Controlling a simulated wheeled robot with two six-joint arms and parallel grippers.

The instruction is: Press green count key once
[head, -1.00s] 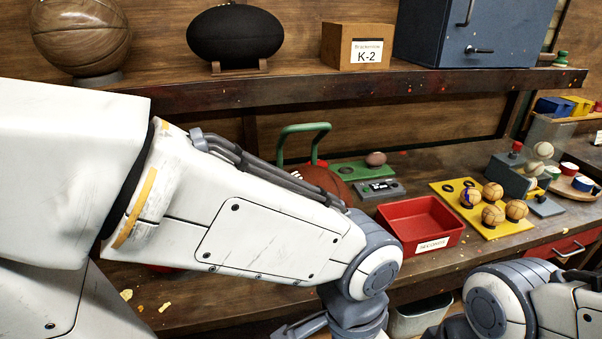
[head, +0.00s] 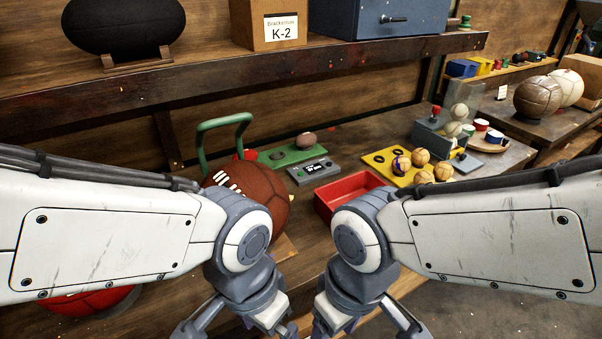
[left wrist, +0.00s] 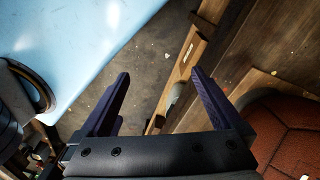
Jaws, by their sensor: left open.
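The grey counter box (head: 313,171) with a small dark display lies on the bench beyond my arms, just right of the brown football. Its keys are too small to tell apart clearly. My left gripper (head: 240,328) hangs low at the bottom of the head view, well in front of the box. In the left wrist view its two fingers (left wrist: 155,95) are spread with nothing between them. My right gripper (head: 362,328) hangs beside it at the bottom edge, its fingertips cut off.
A brown football (head: 252,192) and a green-handled stand (head: 203,140) are left of the box. A green plate (head: 285,156) lies behind it. A red tray (head: 350,190) and a yellow board (head: 377,160) with balls are to the right. A shelf (head: 250,80) overhangs the bench's back.

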